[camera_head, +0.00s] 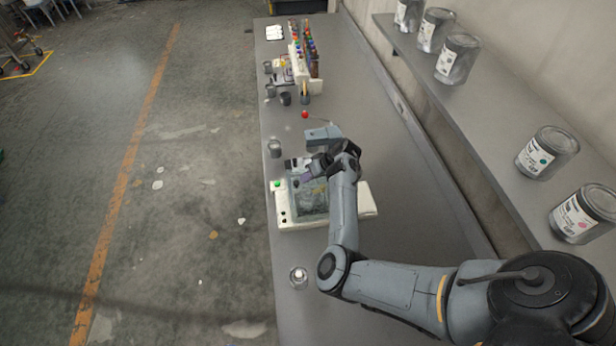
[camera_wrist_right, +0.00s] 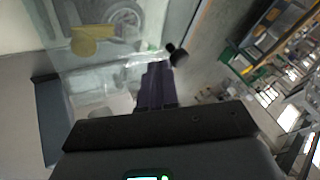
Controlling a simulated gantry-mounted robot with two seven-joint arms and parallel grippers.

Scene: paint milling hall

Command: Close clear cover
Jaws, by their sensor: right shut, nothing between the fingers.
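A white bench-top machine (camera_head: 287,216) stands near the left edge of the grey bench. The clear cover (camera_head: 312,199) shows as a greenish see-through panel over the machine's middle; its exact angle is hard to tell. In the right wrist view the clear cover (camera_wrist_right: 150,20) fills the upper part, with a yellowish block and a round part behind it. My right gripper (camera_head: 306,176) is at the machine's far side, close to the cover. Its dark purple fingers (camera_wrist_right: 157,72) are shut and empty near the panel's edge; contact cannot be told. My left gripper is not in view.
A small clear jar (camera_head: 298,277) stands on the near bench. Dark cups (camera_head: 285,98), a red ball (camera_head: 305,115) and a rack of coloured bottles (camera_head: 305,50) are farther back. A wall shelf with paint cans (camera_head: 547,152) runs along the right.

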